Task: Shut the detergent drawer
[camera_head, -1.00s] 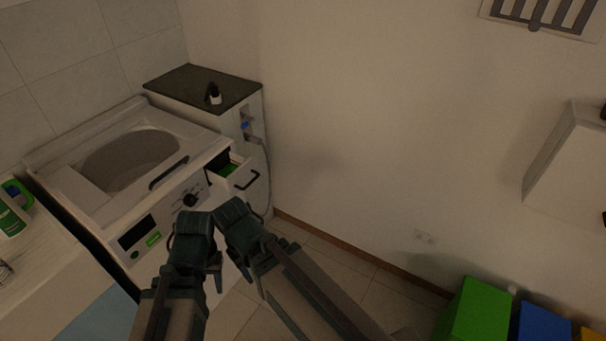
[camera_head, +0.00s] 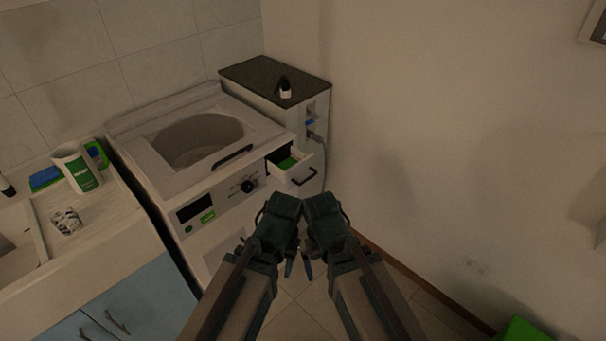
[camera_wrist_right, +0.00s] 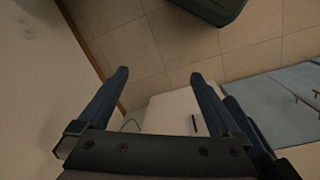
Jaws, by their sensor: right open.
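The detergent drawer (camera_head: 298,171) sticks out open at the right end of the front of the white washing machine (camera_head: 165,182). It has a dark handle on its front and green stuff inside. My right gripper (camera_head: 310,268) hangs in front of the machine, below and nearer than the drawer, touching nothing that I can see. In the right wrist view its two fingers (camera_wrist_right: 160,85) are spread apart with nothing between them. My left gripper (camera_head: 289,266) is close beside the right one; its fingers are small and dark, so its opening is unclear.
A counter with blue doors (camera_head: 138,302) stands left of the machine, with a green-and-white container (camera_head: 77,168) and a glass (camera_head: 66,221) on it. A dark-topped cabinet (camera_head: 262,76) with a small bottle (camera_head: 286,91) stands behind right. A wall closes off the right; tiled floor lies below.

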